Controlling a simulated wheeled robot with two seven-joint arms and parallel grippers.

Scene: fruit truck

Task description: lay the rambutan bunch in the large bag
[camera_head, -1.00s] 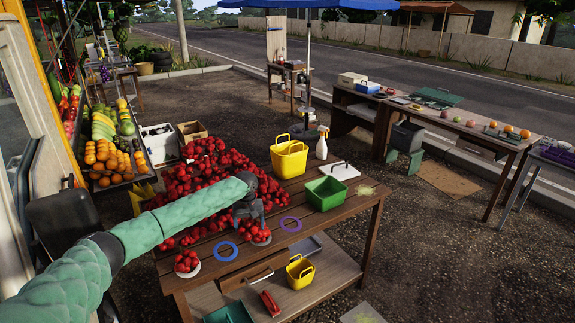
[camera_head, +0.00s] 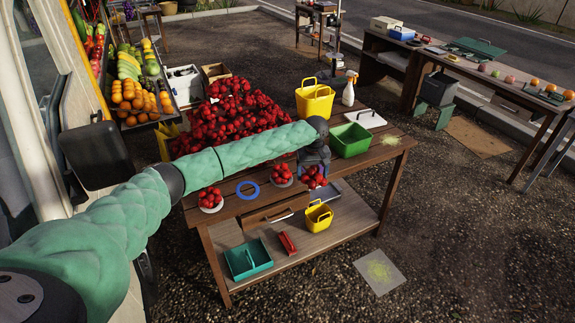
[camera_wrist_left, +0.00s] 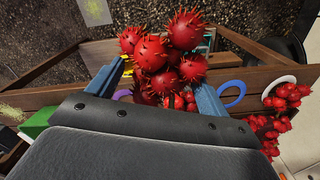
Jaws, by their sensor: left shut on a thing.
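My left gripper (camera_head: 314,168) is shut on a rambutan bunch (camera_head: 316,178), red and spiky, over the table's front edge. In the left wrist view the bunch (camera_wrist_left: 165,55) sits between the two fingers of my left gripper (camera_wrist_left: 162,72). The larger yellow bag (camera_head: 314,103) stands upright on the table behind my gripper, handles up. It is apart from the bunch. A smaller yellow bag (camera_head: 319,217) stands on the lower shelf. My right gripper is out of view.
A green bin (camera_head: 350,139), a spray bottle (camera_head: 349,90) and a white board (camera_head: 366,119) stand right of the bag. Two dishes of rambutans (camera_head: 210,198) and a blue ring (camera_head: 247,190) lie at the front.

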